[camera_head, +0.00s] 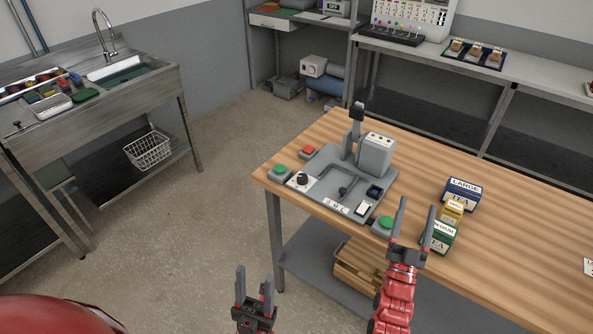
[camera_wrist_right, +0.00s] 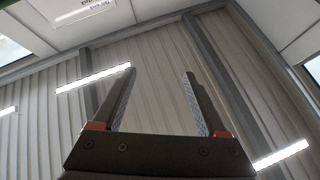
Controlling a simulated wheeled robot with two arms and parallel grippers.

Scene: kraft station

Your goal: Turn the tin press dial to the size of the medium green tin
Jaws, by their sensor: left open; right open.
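The grey tin press (camera_head: 345,183) stands on the wooden table, with a black dial (camera_head: 302,179) on a white plate at its left front. The dial's setting is too small to read. The medium green tin (camera_head: 439,239) stands on the table to the right of the press. A yellow tin (camera_head: 452,212) and a large blue tin (camera_head: 463,193) stand behind it. My left gripper (camera_head: 254,283) is open and empty, low in front of the table. My right gripper (camera_head: 415,222) is open, in front of and partly over the green tin. The right wrist view shows nothing between its fingers (camera_wrist_right: 158,85).
A red button (camera_head: 308,151) and green buttons (camera_head: 280,170) sit beside the press. The wooden table (camera_head: 500,250) is bare at front right. A wooden crate (camera_head: 357,275) sits on the shelf below. A metal sink bench (camera_head: 120,105) stands at left.

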